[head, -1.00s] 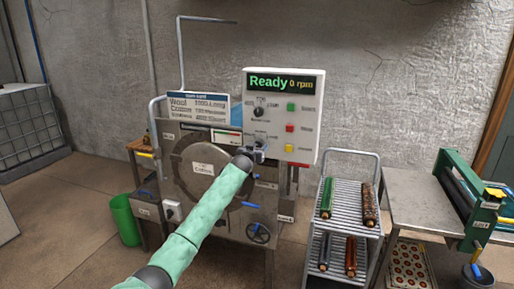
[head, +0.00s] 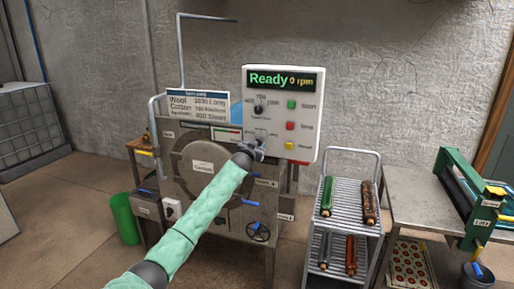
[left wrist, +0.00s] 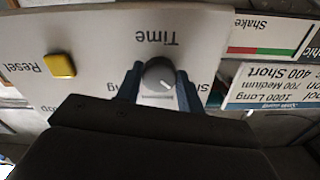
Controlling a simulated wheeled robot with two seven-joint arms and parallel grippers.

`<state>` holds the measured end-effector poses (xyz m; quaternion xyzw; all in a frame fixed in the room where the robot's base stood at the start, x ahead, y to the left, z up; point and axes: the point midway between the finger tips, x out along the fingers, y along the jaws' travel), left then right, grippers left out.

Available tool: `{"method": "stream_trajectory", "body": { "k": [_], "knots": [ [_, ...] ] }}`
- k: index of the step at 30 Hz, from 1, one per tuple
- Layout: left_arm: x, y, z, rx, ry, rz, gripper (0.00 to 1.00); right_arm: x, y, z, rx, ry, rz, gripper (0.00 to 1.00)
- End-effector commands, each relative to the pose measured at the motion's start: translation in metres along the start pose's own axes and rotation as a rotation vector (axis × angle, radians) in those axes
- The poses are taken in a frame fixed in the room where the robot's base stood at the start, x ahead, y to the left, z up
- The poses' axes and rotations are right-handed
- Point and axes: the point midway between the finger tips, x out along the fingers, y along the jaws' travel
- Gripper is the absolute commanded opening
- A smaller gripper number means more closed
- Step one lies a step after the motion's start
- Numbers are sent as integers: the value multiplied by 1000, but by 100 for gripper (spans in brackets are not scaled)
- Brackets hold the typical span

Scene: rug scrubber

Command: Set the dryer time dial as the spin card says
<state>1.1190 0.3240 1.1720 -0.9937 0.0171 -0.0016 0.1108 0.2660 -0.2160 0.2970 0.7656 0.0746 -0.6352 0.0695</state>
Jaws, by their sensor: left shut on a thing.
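The time dial (left wrist: 158,72) is a dark grey round knob with a white mark, under the upside-down word Time in the left wrist view. Its mark points down and right in that picture. My left gripper (left wrist: 159,84) is shut on the dial, one finger at each side; they partly hide the small labels around it. In the head view my left gripper (head: 256,150) is at the lower left of the white control panel (head: 311,95) and hides the dial. The spin card (head: 198,105) stands left of the panel, with rows for Wool, Cotton and a third. It pairs 1000 with Long, 700 with Medium, 400 with Short.
A second knob (head: 258,110) sits higher on the panel. Green (head: 291,104), red (head: 290,126) and yellow (head: 289,145) buttons are close right of my gripper. The display (head: 281,80) reads Ready 0 rpm. A rack (head: 350,190) with rolls stands to the right.

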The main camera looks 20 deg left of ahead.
Motion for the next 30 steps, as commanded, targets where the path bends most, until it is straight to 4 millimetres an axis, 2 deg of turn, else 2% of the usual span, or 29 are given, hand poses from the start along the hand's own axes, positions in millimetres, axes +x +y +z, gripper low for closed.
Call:
{"method": "stream_trajectory", "body": {
  "k": [13, 21, 30],
  "knots": [
    [0, -2, -1, 418, 1, -1, 15, -18, -15, -8, 10, -15, -16, 36],
    [0, -2, -1, 634, 0, -1, 15, -20, -12, -12, 10, -13, -14, 36],
    [0, -2, -2, 779, 1, 0, 15, -19, -4, -8, 5, -17, -5, 36]
  ]
}}
